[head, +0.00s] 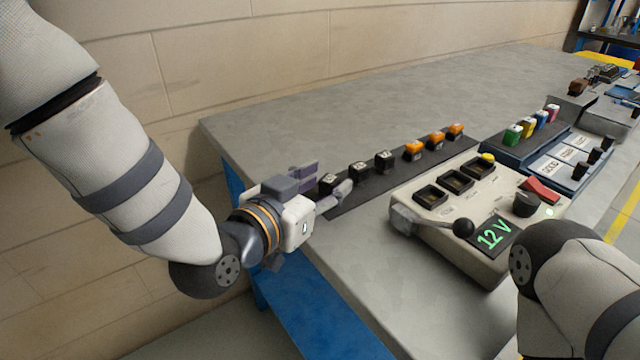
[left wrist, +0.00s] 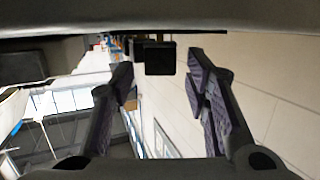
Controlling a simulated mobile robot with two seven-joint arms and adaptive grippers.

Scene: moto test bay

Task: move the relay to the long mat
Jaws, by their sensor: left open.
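The long mat (head: 345,204) is a dark strip on the grey bench. A row of small blocks stands along it, black ones at the near left end and orange-topped ones farther right. The black relay at the near left end (head: 328,182) sits between the fingers of my left gripper (head: 326,178), which is open around it. In the left wrist view a black block (left wrist: 160,58) shows between the open fingertips (left wrist: 160,78), with a gap on each side. Its underside is hidden, so its contact with the mat cannot be told. My right gripper is out of view.
A cream test box (head: 455,248) with sockets, a lever and a 12 V display stands right of the mat. A blue tray (head: 540,166) with coloured blocks is behind it. Other black relays (head: 358,170) stand close beside the left gripper.

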